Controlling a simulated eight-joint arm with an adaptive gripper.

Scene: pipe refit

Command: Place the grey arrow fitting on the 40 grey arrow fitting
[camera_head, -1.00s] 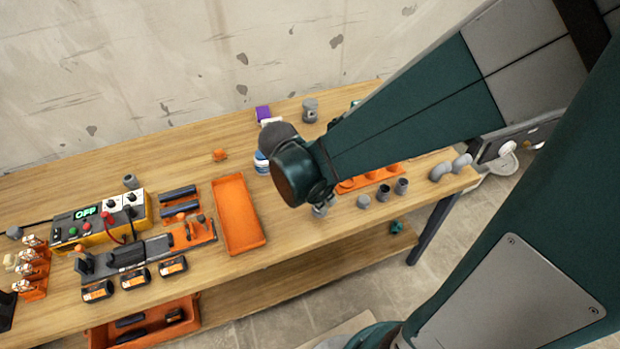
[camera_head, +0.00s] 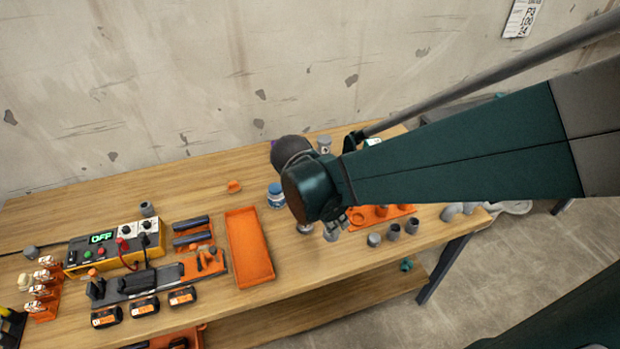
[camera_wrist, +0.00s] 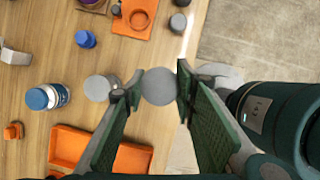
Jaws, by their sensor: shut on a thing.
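A grey fitting (camera_wrist: 160,87) sits between my gripper's fingertips (camera_wrist: 158,88) in the wrist view, seen end-on as a plain round disc. My gripper is shut on it. In the head view this fitting (camera_head: 331,232) shows below my wrist, near the bench's front edge. A second grey round fitting (camera_wrist: 98,88) is just left of the left finger in the wrist view. In the head view this second fitting (camera_head: 306,228) is partly hidden by my wrist. No arrow or 40 mark is readable on either.
A blue-lidded jar (camera_wrist: 48,97) stands behind the second fitting. An orange tray (camera_head: 250,246) lies to the left. An orange holder (camera_head: 385,216) and several grey fittings (camera_head: 393,231) are to the right. The wooden bench (camera_head: 330,270) is bare between tray and fittings.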

